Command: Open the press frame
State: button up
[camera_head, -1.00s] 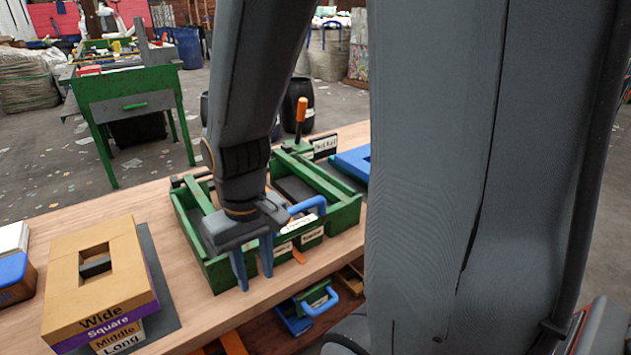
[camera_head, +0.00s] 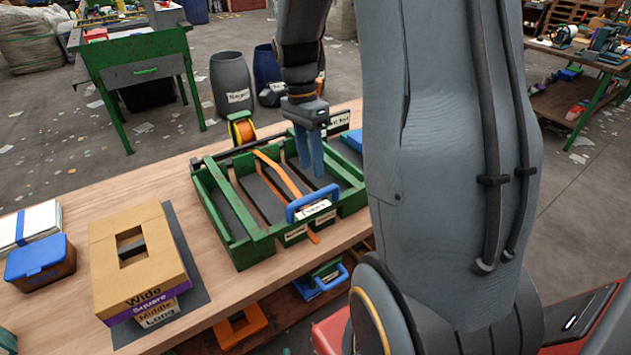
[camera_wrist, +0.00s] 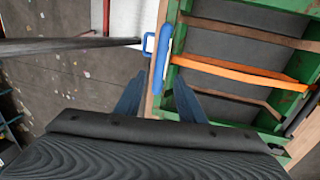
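The press frame (camera_head: 246,252) is a green box-like frame on the wooden bench, with long compartments and white labels on its front. A blue handle (camera_head: 313,203) stands at its front edge; in the wrist view the handle (camera_wrist: 160,58) lies ahead of the fingertips, near the left finger's side of the frame. An orange strap (camera_head: 277,172) runs lengthwise over the frame, its end hanging at the front. My gripper (camera_head: 312,176) points down over the right part of the frame, behind the handle.
A wooden block stack (camera_head: 105,250) with word labels stands on a dark mat at left. A blue-lidded box (camera_head: 40,262) and white stack (camera_head: 30,225) lie beyond it. An orange reel (camera_head: 242,129) stands behind the frame. Bare bench lies between stack and frame.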

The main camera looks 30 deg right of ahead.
aim_at(315, 193)
jog(key=f, duration=0.2)
jog(key=s+f+p, duration=0.1)
jog(key=f, duration=0.4)
jog(key=shift+s+f+p, duration=0.2)
jog(key=shift+s+p, duration=0.05)
jog(key=shift+p, duration=0.1)
jog(key=shift+c, duration=0.2)
grip_shut()
